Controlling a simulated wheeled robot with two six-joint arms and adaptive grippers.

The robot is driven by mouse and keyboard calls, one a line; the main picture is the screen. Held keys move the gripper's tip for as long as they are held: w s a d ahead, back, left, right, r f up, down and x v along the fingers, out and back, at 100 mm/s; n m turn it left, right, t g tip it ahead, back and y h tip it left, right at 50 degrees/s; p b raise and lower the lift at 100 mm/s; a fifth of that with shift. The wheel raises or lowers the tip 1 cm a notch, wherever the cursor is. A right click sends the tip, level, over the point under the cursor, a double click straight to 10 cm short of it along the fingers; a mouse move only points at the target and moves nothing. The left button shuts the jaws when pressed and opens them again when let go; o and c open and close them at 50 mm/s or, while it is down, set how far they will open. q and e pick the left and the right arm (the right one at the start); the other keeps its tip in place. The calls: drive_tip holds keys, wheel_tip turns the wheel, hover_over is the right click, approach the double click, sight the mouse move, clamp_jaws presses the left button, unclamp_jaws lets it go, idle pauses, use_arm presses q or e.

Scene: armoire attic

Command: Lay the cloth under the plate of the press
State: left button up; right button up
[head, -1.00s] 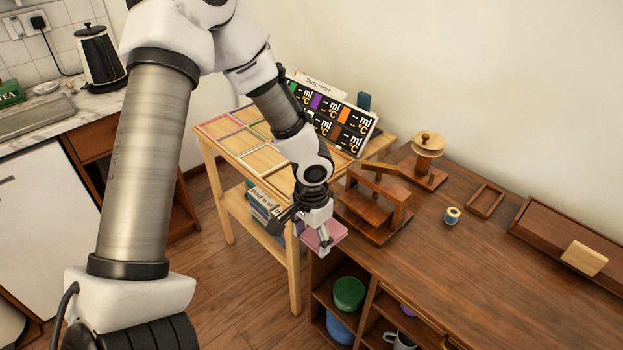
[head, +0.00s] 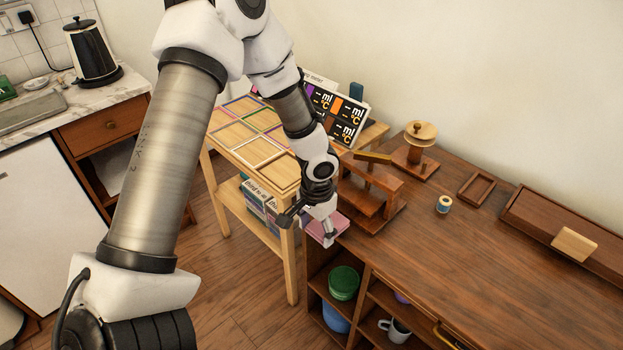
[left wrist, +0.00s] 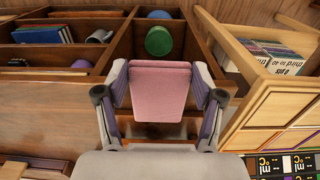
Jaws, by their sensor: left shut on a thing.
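A folded pink cloth (head: 342,225) is held between the fingers of my left gripper (head: 326,236), at the left end of the brown workbench. In the left wrist view the cloth (left wrist: 160,92) hangs flat between the two fingers, beyond the bench's edge. The wooden press (head: 389,207) stands on the bench corner just right of the gripper, with a base board, posts and a crossbeam. A lighter handle bar sits on top. The press plate is hard to make out. The cloth is outside the press, to its left. My right gripper is out of view.
A wooden spool stand (head: 415,160), a thread reel (head: 444,204), a small tray (head: 477,188) and a long box (head: 560,225) stand on the bench. A light wood table (head: 235,135) with a display (head: 335,115) adjoins behind. Open shelves below hold a green pot (head: 343,283).

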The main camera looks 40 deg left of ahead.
sight(337, 216)
use_arm(q)
drive_tip(key=shift+w+d+r+p, duration=0.1)
drive_tip(key=shift+w+r+p, duration=0.1)
drive_tip(key=shift+w+p, duration=1.15)
drive_tip(key=w+p, duration=0.1)
drive_tip(key=p, duration=0.1)
drive_tip(key=shift+w+d+p, duration=0.1)
drive_tip(key=shift+w+p, duration=0.3)
drive_tip(key=shift+w+f, duration=0.1)
drive_tip(key=shift+w, duration=0.2)
drive_tip(key=shift+w+d+f, duration=0.1)
drive_tip(key=shift+w, duration=1.85)
drive_tip(key=shift+f, duration=0.35)
drive_tip(key=o, duration=1.2)
